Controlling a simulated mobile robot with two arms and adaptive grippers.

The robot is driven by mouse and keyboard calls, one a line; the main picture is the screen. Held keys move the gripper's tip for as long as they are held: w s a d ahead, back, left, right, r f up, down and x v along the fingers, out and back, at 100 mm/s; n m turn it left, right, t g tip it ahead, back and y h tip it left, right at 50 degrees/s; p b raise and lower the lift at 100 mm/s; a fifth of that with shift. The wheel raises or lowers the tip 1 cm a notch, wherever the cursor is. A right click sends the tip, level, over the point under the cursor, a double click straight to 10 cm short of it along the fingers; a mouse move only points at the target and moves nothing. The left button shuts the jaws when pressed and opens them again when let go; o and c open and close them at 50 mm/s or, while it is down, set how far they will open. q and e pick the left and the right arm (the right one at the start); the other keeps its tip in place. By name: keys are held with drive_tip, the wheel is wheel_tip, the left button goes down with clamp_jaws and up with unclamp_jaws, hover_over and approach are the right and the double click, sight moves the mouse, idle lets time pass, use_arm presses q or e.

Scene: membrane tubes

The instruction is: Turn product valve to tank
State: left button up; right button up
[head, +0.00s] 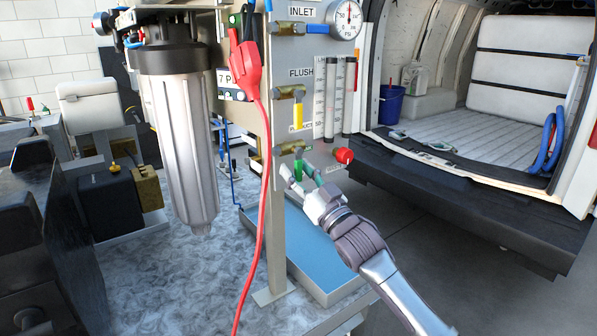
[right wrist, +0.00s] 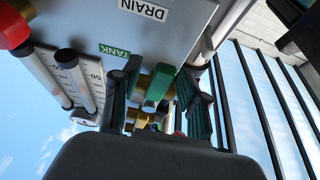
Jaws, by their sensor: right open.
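The product valve is a brass fitting (head: 293,147) low on the grey panel, with a green handle (head: 298,168) that hangs down in the head view. The "PRODUCT" label above it is partly covered. My right gripper (head: 304,179) is open at this handle. In the right wrist view the green handle (right wrist: 158,86) sits between the two spread fingers, with gaps showing beside it; contact cannot be made out. The "TANK" label (right wrist: 115,50) and "DRAIN" label (right wrist: 143,10) show on the panel there. My left gripper is not in view.
Above are the flush valve's yellow handle (head: 298,118) and the inlet valve's blue handle (head: 316,28). A red knob (head: 344,156) and flow tubes (head: 330,95) stand close to the right. A red cable (head: 264,190) hangs left. A blue tray (head: 300,240) lies below.

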clamp_jaws()
drive_tip(key=n+g+y, duration=0.1)
drive_tip(key=n, duration=0.1)
drive_tip(key=w+d+n+g+y, duration=0.1)
drive_tip(key=n, duration=0.2)
drive_tip(key=d+n+g, duration=0.1)
drive_tip(key=n, duration=0.2)
drive_tip(key=shift+w+r+y+p, duration=0.15)
drive_tip(key=shift+r+y+p, duration=0.15)
drive_tip(key=shift+y+p, duration=0.1)
unclamp_jaws()
